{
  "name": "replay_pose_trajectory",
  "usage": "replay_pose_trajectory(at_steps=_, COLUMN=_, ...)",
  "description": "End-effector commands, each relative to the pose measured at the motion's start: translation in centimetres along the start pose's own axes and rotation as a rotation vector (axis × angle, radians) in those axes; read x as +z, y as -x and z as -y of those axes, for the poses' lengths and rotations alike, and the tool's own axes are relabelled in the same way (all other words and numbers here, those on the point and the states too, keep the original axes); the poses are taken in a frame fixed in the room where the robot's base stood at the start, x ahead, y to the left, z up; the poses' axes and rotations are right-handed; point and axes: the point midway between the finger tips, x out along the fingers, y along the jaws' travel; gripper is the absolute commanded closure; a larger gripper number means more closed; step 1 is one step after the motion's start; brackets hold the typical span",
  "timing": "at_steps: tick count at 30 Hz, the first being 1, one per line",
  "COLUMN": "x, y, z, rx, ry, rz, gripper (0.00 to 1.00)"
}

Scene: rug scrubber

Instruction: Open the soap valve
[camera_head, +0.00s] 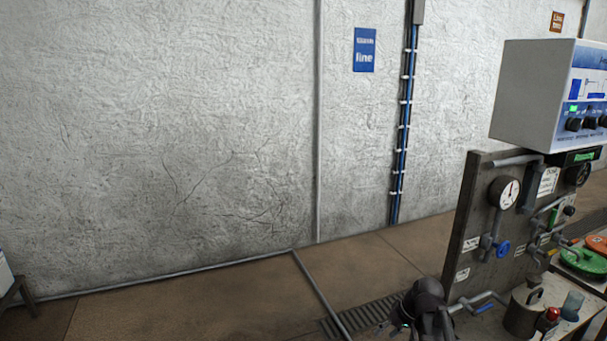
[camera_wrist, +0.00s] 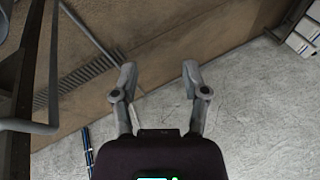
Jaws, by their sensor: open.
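A grey panel (camera_head: 468,205) stands at the right in the head view, with pipes, gauges and small labels. A blue round handwheel (camera_head: 503,248) sits on a pipe under the white gauge. A blue lever handle (camera_head: 484,308) sits on a low pipe near the panel's foot. The labels are too small to read, so I cannot tell which one is the soap valve. My gripper (camera_wrist: 158,77) is open and empty in the wrist view, its fingers spread over floor and wall. No valve shows in that view. In the head view my dark arm is left of the panel, apart from the handwheel.
A white control box (camera_head: 535,95) with knobs sits above the panel. A metal pot (camera_head: 524,310), a red-capped bottle (camera_head: 548,320) and green and orange round items stand at the lower right. A floor grate (camera_head: 365,317) lies beside the panel. The floor to the left is clear.

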Motion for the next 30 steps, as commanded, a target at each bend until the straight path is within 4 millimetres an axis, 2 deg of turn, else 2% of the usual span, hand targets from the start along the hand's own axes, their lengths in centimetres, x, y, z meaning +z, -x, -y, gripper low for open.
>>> replay_pose_trajectory(at_steps=1, x=1.2, y=-0.3, z=1.3, rx=0.031, ry=-0.007, rz=0.030, gripper=0.42)
replay_pose_trajectory(at_steps=6, x=4.3, y=-1.2, z=3.9, rx=0.157, ry=-0.049, rz=0.114, gripper=0.42)
replay_pose_trajectory(at_steps=15, x=8.3, y=-1.4, z=6.6, rx=0.356, ry=-0.107, rz=0.184, gripper=0.42)
replay_pose_trajectory(at_steps=20, x=8.9, y=-1.3, z=6.7, rx=0.400, ry=-0.120, rz=0.191, gripper=0.42)
replay_pose_trajectory(at_steps=30, x=8.9, y=-1.3, z=6.7, rx=0.404, ry=-0.122, rz=0.192, gripper=0.42)
